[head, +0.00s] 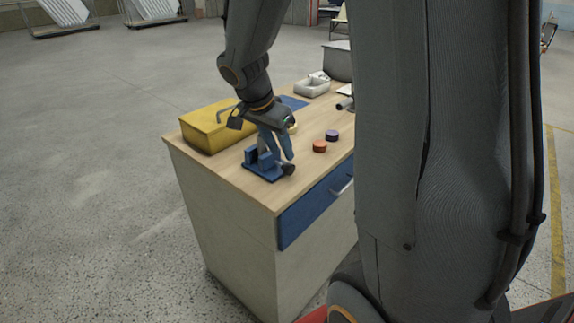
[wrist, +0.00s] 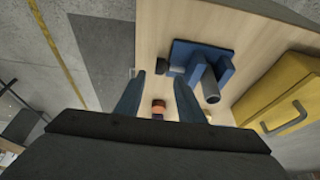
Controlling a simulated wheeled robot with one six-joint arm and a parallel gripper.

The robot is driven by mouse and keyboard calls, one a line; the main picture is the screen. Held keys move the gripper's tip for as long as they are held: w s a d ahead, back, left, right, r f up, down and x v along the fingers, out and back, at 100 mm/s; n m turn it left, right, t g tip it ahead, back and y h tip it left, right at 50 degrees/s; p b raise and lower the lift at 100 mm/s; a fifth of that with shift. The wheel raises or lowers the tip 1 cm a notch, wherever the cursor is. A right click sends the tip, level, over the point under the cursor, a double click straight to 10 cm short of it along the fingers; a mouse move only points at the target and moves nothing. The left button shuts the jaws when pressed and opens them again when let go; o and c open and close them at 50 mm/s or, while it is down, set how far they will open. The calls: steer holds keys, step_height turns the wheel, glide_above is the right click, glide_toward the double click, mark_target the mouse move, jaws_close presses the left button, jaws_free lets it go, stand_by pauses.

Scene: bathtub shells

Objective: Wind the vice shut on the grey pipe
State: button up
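The blue vice (head: 264,166) stands near the front corner of the wooden bench top. Its base and two jaws show in the wrist view (wrist: 224,66). A grey pipe (wrist: 212,93) shows between the jaws in the wrist view; I cannot tell how tightly it is held. The vice's dark round handle (head: 288,169) is at its right side; in the wrist view the handle (wrist: 163,68) lies beyond and between my fingertips. My gripper (head: 279,156) is open, fingers pointing down, just above the handle; contact is not visible. In the head view my fingers partly hide the vice.
A yellow toolbox (head: 205,132) stands behind the vice. An orange cap (head: 320,146) and a purple cap (head: 332,135) lie to the right. The blue drawer (head: 310,208) is shut.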

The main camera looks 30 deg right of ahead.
mark_target(288, 165)
steer(key=shift+p+x, duration=0.7)
steer(key=shift+x, duration=3.15)
steer(key=c, duration=0.9)
